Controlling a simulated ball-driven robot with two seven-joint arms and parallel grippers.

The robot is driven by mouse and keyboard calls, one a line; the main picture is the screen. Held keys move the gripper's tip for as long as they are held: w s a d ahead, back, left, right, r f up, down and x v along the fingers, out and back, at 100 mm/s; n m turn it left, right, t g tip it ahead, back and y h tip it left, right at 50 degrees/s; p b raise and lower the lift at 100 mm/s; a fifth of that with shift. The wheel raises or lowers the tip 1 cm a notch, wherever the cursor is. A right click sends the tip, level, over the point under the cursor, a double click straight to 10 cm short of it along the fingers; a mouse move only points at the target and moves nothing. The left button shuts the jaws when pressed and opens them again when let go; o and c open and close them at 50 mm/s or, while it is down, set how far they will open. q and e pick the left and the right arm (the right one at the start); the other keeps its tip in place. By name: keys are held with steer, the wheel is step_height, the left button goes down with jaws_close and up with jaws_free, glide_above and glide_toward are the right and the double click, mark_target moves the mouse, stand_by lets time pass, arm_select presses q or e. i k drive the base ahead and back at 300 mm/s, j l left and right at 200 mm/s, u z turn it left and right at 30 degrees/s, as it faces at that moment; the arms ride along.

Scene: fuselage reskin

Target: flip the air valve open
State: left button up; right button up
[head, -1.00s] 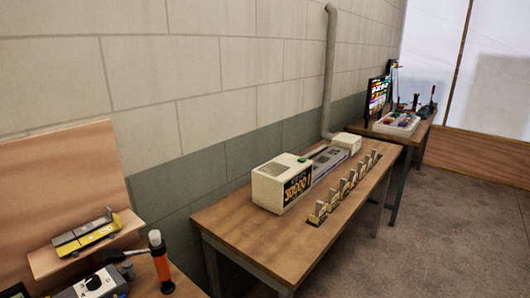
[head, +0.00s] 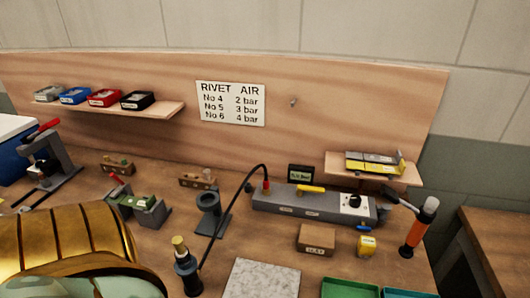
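A long grey air unit (head: 275,206) lies on the workbench, right of the middle in the head view. A yellow lever (head: 311,189), which looks like the air valve handle, lies along its top. A white dial plate with a black knob (head: 353,202) is at its right end, and a small dark display (head: 301,173) stands behind it. A black hose (head: 232,197) rises from a red fitting (head: 266,186) at the left end and arches down to the left. Neither of my grippers is in view.
A stone-like plate (head: 262,280), a cardboard box (head: 316,240) and a yellow block (head: 367,246) are in front of the unit. An orange-handled tool (head: 419,228) stands to the right. A small shelf (head: 373,176) juts out above. Green trays (head: 350,288) are at the front edge.

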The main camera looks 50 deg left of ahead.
mark_target(300, 188)
steer(key=u, duration=1.15)
